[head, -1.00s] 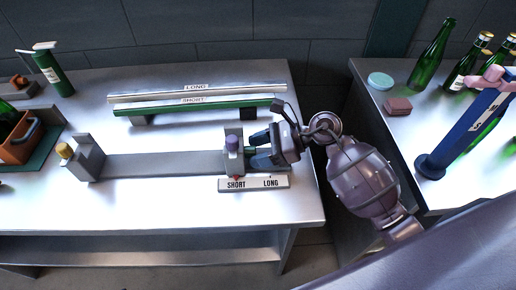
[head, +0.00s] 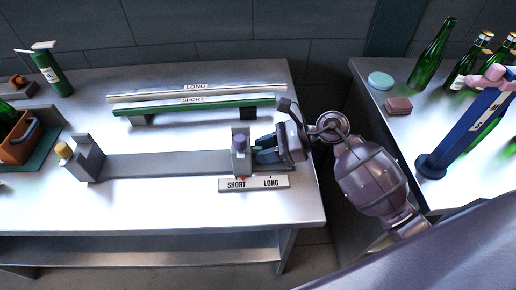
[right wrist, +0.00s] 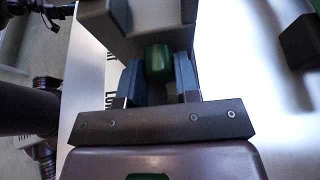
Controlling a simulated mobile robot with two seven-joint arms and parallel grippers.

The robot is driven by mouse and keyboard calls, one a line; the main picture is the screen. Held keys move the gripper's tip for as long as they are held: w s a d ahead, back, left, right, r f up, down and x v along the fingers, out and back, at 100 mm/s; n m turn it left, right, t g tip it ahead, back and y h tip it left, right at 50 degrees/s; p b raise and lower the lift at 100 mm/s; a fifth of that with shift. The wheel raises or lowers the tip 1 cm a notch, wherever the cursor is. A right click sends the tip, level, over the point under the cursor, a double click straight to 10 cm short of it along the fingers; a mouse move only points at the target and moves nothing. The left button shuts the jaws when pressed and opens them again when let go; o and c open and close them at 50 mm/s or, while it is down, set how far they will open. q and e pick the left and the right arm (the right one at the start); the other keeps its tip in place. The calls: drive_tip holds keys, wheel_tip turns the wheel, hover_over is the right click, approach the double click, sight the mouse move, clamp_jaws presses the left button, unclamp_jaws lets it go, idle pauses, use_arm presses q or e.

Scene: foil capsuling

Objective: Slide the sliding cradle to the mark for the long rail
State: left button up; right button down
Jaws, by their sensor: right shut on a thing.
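The sliding cradle (head: 240,163), a grey block with a purple knob (head: 240,142), stands upright at the right part of the grey track (head: 165,163). Its small red pointer is over the SHORT end of the label plate (head: 254,184), left of the word LONG. My right gripper (head: 262,150) reaches in from the right. In the right wrist view its fingers (right wrist: 159,80) are shut on the cradle's green handle (right wrist: 158,62), with the grey cradle body (right wrist: 150,30) just beyond. My left gripper is not in view.
A fixed end block (head: 88,158) with a yellow knob stands at the track's left end. The silver long rail (head: 235,92) and green short rail (head: 165,105) lie behind the track. A second table with green bottles (head: 430,55) is at the right, across a gap.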

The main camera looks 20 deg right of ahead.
drive_tip(key=d, duration=0.1)
drive_tip(key=s+d, duration=0.1)
drive_tip(key=d, duration=0.1)
drive_tip(key=d+b, duration=0.1)
drive_tip(key=d, duration=0.1)
drive_tip(key=shift+s+d+f, duration=0.15)
drive_tip(key=shift+s+d, duration=0.05)
drive_tip(key=shift+s, duration=0.1)
drive_tip(key=shift+s+d, duration=0.1)
drive_tip(key=shift+d, duration=0.4)
drive_tip(key=c, duration=0.8)
unclamp_jaws()
drive_tip(key=shift+v, duration=5.4)
